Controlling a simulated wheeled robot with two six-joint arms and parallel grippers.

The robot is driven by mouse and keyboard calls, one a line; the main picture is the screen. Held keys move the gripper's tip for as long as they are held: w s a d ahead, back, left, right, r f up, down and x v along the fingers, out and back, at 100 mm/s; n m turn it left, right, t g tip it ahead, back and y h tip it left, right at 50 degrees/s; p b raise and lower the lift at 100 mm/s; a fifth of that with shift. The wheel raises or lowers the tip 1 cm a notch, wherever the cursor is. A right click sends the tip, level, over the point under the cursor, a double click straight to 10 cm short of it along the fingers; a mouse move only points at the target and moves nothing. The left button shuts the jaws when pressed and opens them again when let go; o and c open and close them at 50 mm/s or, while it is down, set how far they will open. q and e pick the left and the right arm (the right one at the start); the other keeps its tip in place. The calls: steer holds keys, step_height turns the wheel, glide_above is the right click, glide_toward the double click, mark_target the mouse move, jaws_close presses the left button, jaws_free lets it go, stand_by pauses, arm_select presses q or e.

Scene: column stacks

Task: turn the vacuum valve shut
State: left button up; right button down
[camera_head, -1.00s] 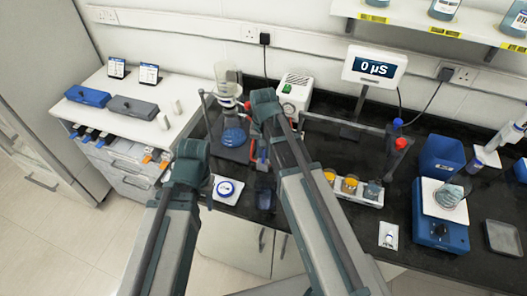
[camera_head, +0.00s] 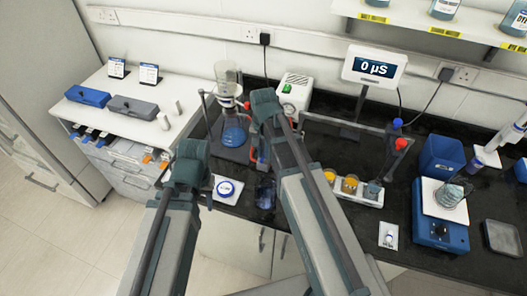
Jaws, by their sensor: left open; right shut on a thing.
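My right arm reaches over the bench beside the filter flask (camera_head: 233,136) with blue liquid. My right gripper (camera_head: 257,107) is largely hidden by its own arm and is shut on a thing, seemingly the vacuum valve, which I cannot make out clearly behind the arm. A small red part (camera_head: 253,148) shows just left of that arm, between flask and arm. The white pump box (camera_head: 297,90) with a green switch stands just behind. My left gripper (camera_head: 187,165) is open and empty in front of the white drawer unit, its fingers mostly hidden.
A rack with orange cups (camera_head: 350,184) is right of my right arm. A meter display (camera_head: 374,69), a blue balance (camera_head: 440,232) and a blue bin (camera_head: 441,155) stand further right.

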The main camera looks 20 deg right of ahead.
mark_target(263, 155)
steer(key=c, duration=0.9)
jaws_free()
steer(key=shift+r, duration=0.1)
step_height(263, 155, up, 14)
steer(key=p, duration=1.3)
steer(key=shift+f+p, duration=0.2)
steer(key=shift+p, duration=0.2)
